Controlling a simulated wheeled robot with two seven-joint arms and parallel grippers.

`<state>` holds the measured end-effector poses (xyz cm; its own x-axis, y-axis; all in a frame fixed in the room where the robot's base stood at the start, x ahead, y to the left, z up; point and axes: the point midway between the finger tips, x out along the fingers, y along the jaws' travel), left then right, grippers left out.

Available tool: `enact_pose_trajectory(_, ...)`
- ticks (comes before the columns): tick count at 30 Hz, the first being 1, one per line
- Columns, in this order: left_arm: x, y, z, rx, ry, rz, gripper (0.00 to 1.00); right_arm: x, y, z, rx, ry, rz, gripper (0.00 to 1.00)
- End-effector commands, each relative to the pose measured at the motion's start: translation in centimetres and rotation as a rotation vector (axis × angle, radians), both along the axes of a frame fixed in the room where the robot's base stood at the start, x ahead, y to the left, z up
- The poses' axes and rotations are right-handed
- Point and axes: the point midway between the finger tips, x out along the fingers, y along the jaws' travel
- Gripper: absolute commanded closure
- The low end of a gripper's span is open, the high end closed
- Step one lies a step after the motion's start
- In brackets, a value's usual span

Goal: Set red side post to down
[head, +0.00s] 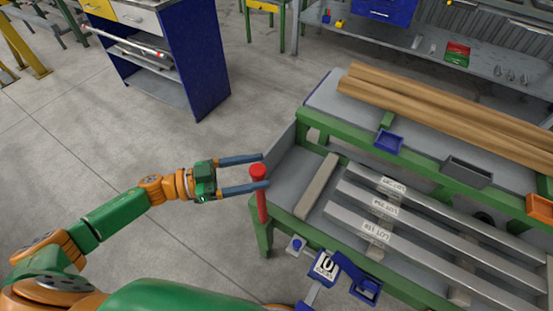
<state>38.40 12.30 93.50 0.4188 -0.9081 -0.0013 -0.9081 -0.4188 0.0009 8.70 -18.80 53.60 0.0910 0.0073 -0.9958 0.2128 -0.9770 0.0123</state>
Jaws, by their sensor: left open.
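The red side post (262,203) stands upright at the near left corner of the green runout table (283,205), with a round red cap on top. My left gripper (265,171) is open, with its two blue-grey fingers pointing right at the post's top. The near finger reaches the post just below the cap, and the far finger lies beyond it. I cannot tell whether either finger touches the post. My right gripper is not in view.
Metal bars with lot labels (378,229) lie on the table. Wooden beams (430,105) lie behind them. A blue bracket with a number plate (326,267) is at the front edge. A blue cabinet (183,60) stands at the back left.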

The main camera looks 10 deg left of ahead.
Motion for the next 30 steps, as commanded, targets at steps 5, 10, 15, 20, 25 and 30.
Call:
enact_pose_trajectory(5, 1.5, -3.0, 0.3, -0.003, 0.000, 0.002, 0.24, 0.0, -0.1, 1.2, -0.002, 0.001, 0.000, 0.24)
enact_pose_trajectory(10, 1.9, -3.9, 0.0, 0.000, 0.000, 0.004, 0.24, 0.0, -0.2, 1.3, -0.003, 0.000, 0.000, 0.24)
enact_pose_trajectory(15, 1.9, -3.9, 0.0, 0.001, 0.000, 0.004, 0.24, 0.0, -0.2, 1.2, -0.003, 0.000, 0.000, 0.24)
enact_pose_trajectory(20, 1.9, -3.9, 0.0, 0.001, 0.000, 0.005, 0.67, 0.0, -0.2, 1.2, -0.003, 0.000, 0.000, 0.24)
enact_pose_trajectory(25, 1.9, -3.9, 0.0, 0.001, 0.000, 0.005, 1.00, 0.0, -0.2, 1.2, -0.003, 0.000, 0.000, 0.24)
enact_pose_trajectory(30, 1.9, -3.9, 0.0, 0.001, 0.000, 0.005, 1.00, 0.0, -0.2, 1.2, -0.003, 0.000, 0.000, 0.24)
